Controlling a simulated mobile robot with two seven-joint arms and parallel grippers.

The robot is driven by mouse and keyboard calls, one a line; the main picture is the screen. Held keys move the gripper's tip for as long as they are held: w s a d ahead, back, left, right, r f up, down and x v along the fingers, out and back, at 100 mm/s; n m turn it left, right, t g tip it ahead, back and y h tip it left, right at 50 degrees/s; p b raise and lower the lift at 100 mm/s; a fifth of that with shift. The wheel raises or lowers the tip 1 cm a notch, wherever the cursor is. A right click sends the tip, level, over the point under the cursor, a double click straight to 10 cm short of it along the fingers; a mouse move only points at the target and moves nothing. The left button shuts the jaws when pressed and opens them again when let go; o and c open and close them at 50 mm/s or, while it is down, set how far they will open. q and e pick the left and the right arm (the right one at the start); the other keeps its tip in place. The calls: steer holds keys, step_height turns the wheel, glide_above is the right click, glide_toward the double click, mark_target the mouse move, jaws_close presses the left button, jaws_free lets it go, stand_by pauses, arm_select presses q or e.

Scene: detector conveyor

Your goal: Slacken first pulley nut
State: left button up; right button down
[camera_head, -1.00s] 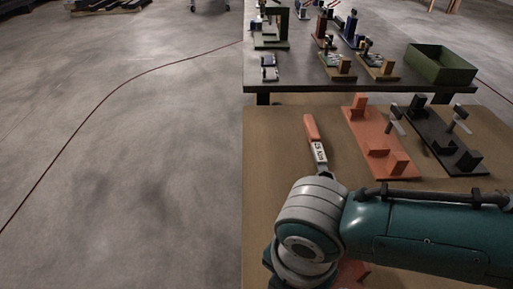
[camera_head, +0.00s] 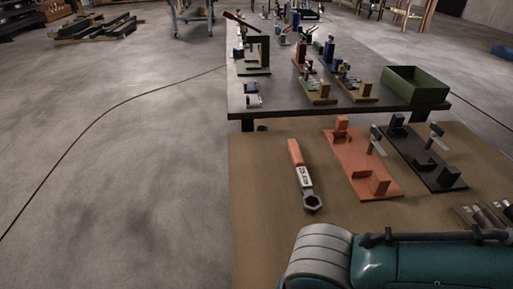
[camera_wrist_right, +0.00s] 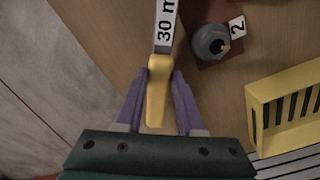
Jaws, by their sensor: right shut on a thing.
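In the right wrist view, my right gripper (camera_wrist_right: 154,92) is shut on the yellow handle of a wrench (camera_wrist_right: 158,85). Its light shank is marked "30 m" and runs up out of the picture, so its head is hidden. Right of the shank, apart from it, a grey round nut or pulley end (camera_wrist_right: 211,42) stands on a dark red plate, beside a white tag (camera_wrist_right: 237,27) marked "2". A nut numbered 1 does not show. My left gripper is not in view.
In the right wrist view, a yellow slotted bin (camera_wrist_right: 258,97) stands at right. In the head view, an orange-handled wrench (camera_head: 304,175) lies on the brown table, with orange (camera_head: 360,162) and black (camera_head: 423,160) fixtures to its right. A green bin (camera_head: 416,92) stands behind.

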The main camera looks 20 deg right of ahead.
stand_by(0.3)
steer(key=shift+s+d+n+p, duration=0.4)
steer(key=shift+s+d+n, duration=0.25)
steer(key=shift+d+n, duration=0.15)
steer(key=shift+w+a+m, duration=0.3)
steer(key=shift+a+m, duration=0.05)
steer(key=shift+m, duration=0.05)
steer(key=shift+r, duration=0.15)
step_height(320, 180, up, 6)
steer(key=p, duration=0.5)
steer(key=shift+f, duration=0.25)
steer(key=shift+w+a, duration=0.1)
